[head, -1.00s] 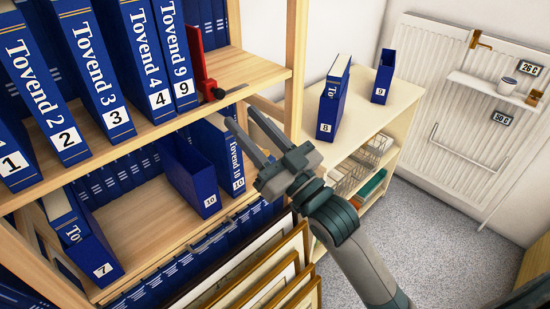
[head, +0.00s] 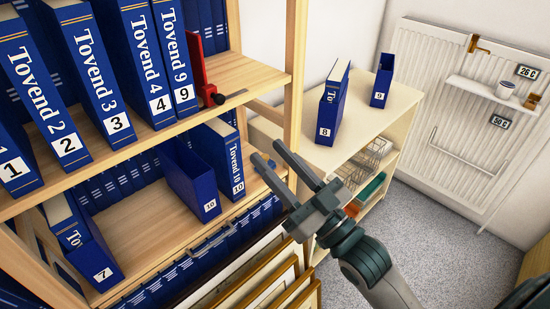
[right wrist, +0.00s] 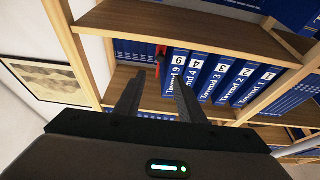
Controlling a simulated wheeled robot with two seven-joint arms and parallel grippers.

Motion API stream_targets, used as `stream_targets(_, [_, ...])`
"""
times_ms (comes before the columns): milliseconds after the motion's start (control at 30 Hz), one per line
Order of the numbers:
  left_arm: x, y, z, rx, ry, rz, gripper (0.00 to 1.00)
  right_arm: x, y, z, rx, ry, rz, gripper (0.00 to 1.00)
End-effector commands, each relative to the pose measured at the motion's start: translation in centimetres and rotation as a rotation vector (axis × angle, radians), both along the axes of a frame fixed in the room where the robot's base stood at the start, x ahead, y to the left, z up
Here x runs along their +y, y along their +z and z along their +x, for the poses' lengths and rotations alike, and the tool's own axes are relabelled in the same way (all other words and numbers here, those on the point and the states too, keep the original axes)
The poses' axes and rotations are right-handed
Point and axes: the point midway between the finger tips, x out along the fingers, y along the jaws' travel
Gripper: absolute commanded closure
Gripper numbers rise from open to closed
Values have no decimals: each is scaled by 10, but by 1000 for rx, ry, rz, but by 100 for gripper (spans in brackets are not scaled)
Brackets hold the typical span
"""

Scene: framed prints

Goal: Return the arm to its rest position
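My right gripper (head: 266,158) is open and empty, in front of the wooden shelf post in the head view. Its two fingers are apart and point up and left. In the right wrist view the fingers (right wrist: 157,95) stand apart with nothing between them, and the shelf of blue volumes lies beyond. The Tovend 9 volume (head: 176,60) stands upright at the right end of the row on the upper shelf, beside a red bookend (head: 197,60). It also shows in the right wrist view (right wrist: 177,75). My left gripper is not in view.
The bookcase's wooden post (head: 297,90) stands close to my right gripper. Framed prints (head: 260,280) lean below it. A low cabinet (head: 385,110) with blue slipcases is behind, near a radiator (head: 440,100). Grey floor (head: 435,205) is open at right.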

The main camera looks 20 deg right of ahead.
Motion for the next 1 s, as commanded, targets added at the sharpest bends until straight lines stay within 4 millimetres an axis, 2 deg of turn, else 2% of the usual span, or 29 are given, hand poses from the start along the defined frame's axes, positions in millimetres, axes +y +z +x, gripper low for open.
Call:
stream_targets(367, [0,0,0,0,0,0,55,0,-5,3,9,-3,-1,64])
stream_targets(467, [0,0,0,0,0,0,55,-2,-19,11,34,-14,-4,64])
stream_targets(533, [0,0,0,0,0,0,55,-3,-37,20,63,-25,-10,64])
stream_targets(667, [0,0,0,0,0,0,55,-8,-87,40,145,-56,-28,64])
stream_targets(767, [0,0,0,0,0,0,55,-11,-139,55,226,-82,-44,64])
stream_targets(900, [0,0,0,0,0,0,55,-15,-220,67,349,-117,-74,64])
stream_targets(967, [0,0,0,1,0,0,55,-16,-256,68,402,-129,-90,64])
stream_targets(1000, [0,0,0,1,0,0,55,-17,-280,68,438,-136,-99,64])
